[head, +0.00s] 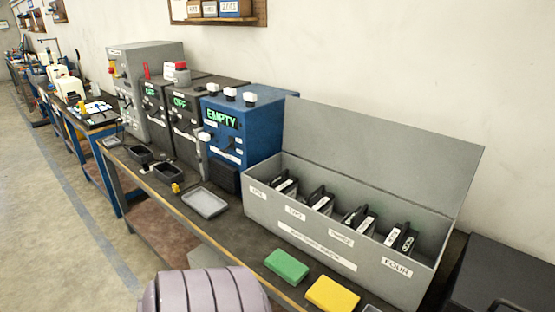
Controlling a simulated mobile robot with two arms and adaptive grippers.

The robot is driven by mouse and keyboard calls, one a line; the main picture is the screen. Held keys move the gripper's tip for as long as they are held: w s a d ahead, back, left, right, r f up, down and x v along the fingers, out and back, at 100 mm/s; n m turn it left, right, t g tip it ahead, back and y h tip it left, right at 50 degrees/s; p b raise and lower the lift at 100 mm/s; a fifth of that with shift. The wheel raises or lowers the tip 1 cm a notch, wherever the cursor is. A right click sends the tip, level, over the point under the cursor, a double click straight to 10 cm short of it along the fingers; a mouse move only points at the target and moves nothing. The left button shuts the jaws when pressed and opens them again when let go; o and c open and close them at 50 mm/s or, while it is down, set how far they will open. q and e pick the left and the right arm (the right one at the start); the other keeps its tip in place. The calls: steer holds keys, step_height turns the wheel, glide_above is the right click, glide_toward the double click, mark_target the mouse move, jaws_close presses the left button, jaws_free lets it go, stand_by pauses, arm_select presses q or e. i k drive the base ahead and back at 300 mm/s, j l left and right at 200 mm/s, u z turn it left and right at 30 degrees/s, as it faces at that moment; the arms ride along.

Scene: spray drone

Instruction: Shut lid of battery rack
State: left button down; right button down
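The battery rack (300,240) is a long grey metal box at the right of the bench in the head view. Its lid (380,150) is open and stands up along the back edge, leaning toward the wall. Several black batteries (322,202) with white labels and handles sit inside in a row, toward the front labels. The label at the right end reads FOUR. Neither of my grippers is in view.
A green block (287,266) and a yellow block (332,294) lie in front of the rack. A blue machine (240,135) reading EMPTY stands left of it. A grey tray (205,202) lies near the bench's front edge. A dark case (500,275) is at the right.

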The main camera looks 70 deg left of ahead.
mark_target(435, 172)
steer(key=u, duration=1.7)
steer(key=i+j, duration=0.1)
steer(key=i+j+z, duration=0.1)
steer(key=j+z, duration=0.25)
steer(key=i+j+z, duration=0.1)
steer(key=z, duration=0.25)
steer(key=j+z, duration=0.35)
